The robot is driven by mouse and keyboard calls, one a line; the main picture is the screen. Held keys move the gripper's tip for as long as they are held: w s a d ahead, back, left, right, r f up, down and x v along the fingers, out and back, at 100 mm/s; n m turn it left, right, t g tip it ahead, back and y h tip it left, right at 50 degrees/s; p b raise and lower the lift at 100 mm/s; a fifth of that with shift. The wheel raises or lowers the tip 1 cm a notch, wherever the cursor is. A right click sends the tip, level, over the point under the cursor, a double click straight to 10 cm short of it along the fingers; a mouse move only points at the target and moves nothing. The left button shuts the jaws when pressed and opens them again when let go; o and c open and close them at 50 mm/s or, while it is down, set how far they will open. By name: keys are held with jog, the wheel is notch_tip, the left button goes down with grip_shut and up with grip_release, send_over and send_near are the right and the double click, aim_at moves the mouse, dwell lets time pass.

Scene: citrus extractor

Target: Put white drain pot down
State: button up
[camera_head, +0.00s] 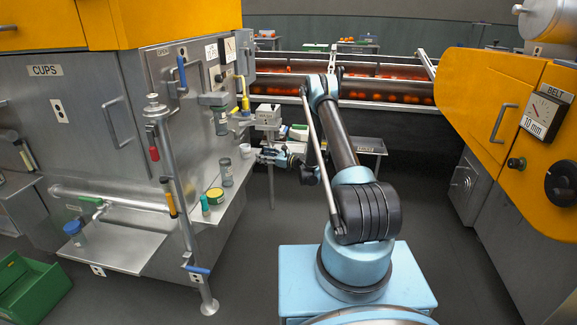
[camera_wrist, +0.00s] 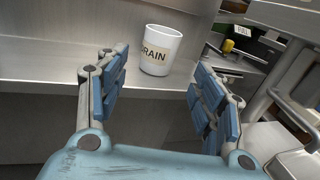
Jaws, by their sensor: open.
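The white drain pot (camera_wrist: 159,52) is a white cup with a label ending in "RAIN". It stands upright on a metal shelf (camera_wrist: 50,66) in the wrist view, ahead of my gripper (camera_wrist: 160,88). My gripper is open, with its blue-padded fingers spread apart and nothing between them. The pot sits beyond the fingertips and appears apart from them. In the head view the pot (camera_head: 245,150) is small, at the shelf's far end, just left of my gripper (camera_head: 262,155).
A grey jar (camera_head: 226,172), a yellow-green tin (camera_head: 215,196) and a teal bottle (camera_head: 205,206) stand nearer on the shelf. The metal cabinet wall rises behind. A side table (camera_head: 368,146) is to the right. A green crate (camera_head: 30,290) lies on the floor.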

jog(key=s+d+r+n+g+h, duration=0.1)
jog(key=s+r+n+h, duration=0.15)
jog(key=r, duration=0.55)
jog(key=s+d+r+n+g+h, duration=0.15)
jog(key=r+n, duration=0.25)
jog(key=r, duration=0.5)
jog(key=s+d+r+n+g+h, duration=0.1)
jog(key=s+d+r+n, duration=0.2)
jog(key=s+r, duration=0.35)
jog(key=s+d+r+n+h, duration=0.2)
jog(key=s+d+r+n, duration=0.15)
jog(key=s, duration=0.55)
jog(key=s+d+f+n+h, duration=0.1)
jog(key=s+d+n+h, duration=0.2)
jog(key=s, duration=1.1)
jog(key=s+d+f+n+g+h, duration=0.1)
jog(key=s+d+f+n+h, duration=0.1)
jog(key=s+d, duration=0.7)
jog(key=s+d+f+n+g+h, duration=0.1)
jog(key=s+d+n+h, duration=0.3)
jog(key=s, duration=1.5)
jog(key=d+f+n, duration=0.1)
jog(key=d, duration=0.2)
jog(key=shift+s, duration=0.15)
jog(key=shift+g, duration=0.25)
jog(key=shift+w+f, duration=0.2)
jog(key=shift+w, duration=0.3)
